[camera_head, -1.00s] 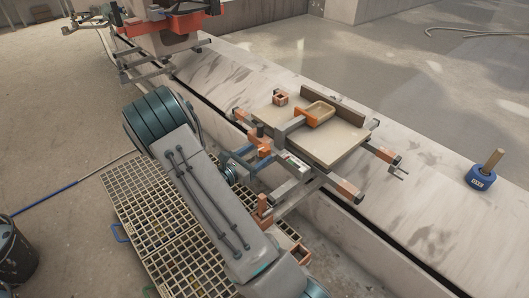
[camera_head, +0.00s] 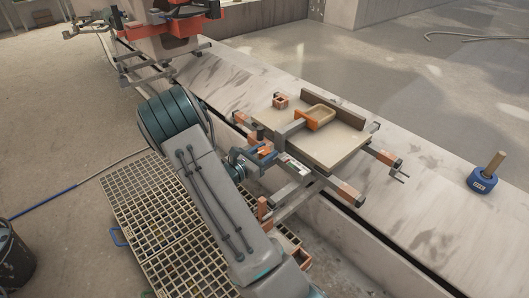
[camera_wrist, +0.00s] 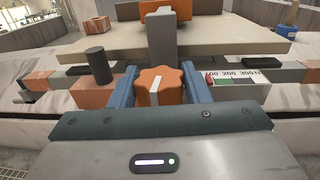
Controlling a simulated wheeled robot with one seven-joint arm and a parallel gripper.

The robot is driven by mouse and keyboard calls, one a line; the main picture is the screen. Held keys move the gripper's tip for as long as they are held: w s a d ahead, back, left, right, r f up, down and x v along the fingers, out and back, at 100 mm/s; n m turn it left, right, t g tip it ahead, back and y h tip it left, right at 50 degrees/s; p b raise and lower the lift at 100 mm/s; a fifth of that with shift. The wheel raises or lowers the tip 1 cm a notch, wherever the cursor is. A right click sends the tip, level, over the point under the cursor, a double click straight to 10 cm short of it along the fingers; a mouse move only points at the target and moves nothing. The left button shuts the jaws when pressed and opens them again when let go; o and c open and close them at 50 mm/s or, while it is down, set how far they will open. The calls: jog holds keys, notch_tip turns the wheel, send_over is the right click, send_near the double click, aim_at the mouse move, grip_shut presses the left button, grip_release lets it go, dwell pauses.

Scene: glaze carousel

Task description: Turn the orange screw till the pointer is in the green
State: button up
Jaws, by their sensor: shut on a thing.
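The orange screw (camera_wrist: 160,92) is a lobed knob with a white stripe, upright in the wrist view. My gripper (camera_wrist: 159,76) is shut on it, one blue finger on each side. In the head view my gripper (camera_head: 261,153) is at the near side of the clamp frame, and the screw is mostly hidden. The gauge (camera_wrist: 239,77) is just right of the right finger, with numbers 100, 200 and 300 N. It has a red part at its left and a little green; I cannot make out the pointer. It is small in the head view (camera_head: 295,164).
A pale board (camera_head: 333,149) lies on the frame with an orange-padded clamp (camera_head: 312,119) over it. A dark post (camera_wrist: 98,66) stands left of my left finger. A blue pot with a wooden handle (camera_head: 483,178) stands on the ledge at right.

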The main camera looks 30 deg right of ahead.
jog(key=shift+g, duration=0.3)
jog(key=shift+r+m+g+p, duration=0.1)
jog(key=shift+m+g+p, duration=0.5)
jog(key=shift+m+g, duration=0.15)
jog(key=m+g+p, duration=0.1)
jog(key=m+g, duration=0.2)
jog(key=g, duration=0.2)
jog(key=shift+p, duration=0.3)
jog(key=shift+m+g+y, duration=0.55)
jog(key=shift+m+g, duration=0.5)
jog(key=shift+g, duration=0.45)
jog(key=shift+m+g+y, duration=0.55)
jog(key=shift+m+g, duration=0.45)
jog(key=shift+g, duration=0.75)
jog(key=o, duration=1)
